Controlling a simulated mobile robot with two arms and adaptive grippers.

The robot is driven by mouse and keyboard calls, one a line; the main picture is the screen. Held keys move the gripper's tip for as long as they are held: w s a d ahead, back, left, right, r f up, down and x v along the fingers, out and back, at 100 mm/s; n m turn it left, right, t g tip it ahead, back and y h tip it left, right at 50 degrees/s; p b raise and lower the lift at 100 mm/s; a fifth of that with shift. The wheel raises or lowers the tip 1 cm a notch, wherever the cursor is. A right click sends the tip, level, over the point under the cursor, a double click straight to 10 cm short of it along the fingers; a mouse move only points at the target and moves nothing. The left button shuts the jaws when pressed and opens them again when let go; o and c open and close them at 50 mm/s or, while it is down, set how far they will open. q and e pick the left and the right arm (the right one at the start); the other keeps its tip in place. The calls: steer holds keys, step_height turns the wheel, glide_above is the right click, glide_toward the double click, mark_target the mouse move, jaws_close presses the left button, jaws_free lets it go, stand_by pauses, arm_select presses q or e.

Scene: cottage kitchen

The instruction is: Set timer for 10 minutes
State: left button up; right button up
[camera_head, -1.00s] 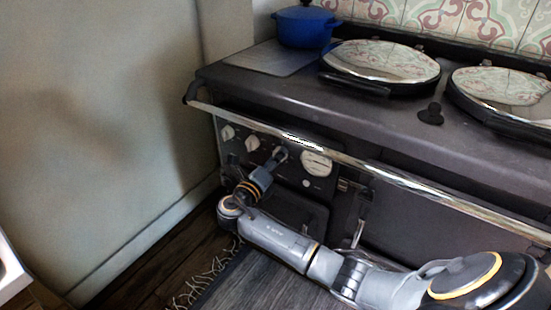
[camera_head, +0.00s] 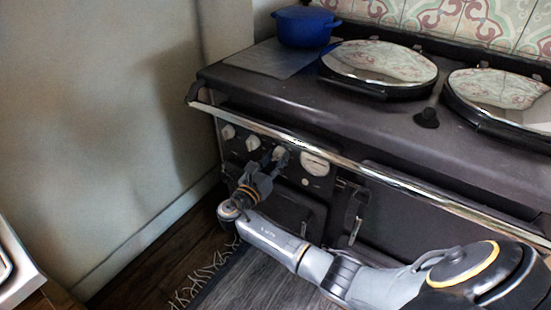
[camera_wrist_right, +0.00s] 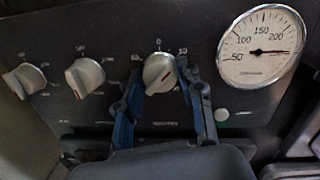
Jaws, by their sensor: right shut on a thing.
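The stove's control panel (camera_wrist_right: 120,35) carries several light knobs and a round gauge. My right gripper is shut on this knob; in the head view the gripper (camera_head: 271,165) reaches the panel from below. The knob's pointer is tilted, and its exact reading is too small to tell. My left gripper is not in view.
Two more knobs, the middle one (camera_wrist_right: 85,77) and the left one (camera_wrist_right: 24,80), sit to the left. The gauge (camera_wrist_right: 262,47) is at the right. A chrome rail (camera_head: 370,176) runs above the panel. A blue pot (camera_head: 304,27) stands on the stove top.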

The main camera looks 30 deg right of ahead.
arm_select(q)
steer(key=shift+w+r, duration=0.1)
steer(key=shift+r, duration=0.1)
arm_select(e)
steer(key=shift+m, duration=0.6)
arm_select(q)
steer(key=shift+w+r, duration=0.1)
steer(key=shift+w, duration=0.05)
arm_select(e)
steer(key=o, duration=1.2)
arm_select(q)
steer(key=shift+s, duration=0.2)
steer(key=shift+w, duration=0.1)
arm_select(e)
steer(key=v, duration=1.2)
steer(key=shift+w+f, duration=0.1)
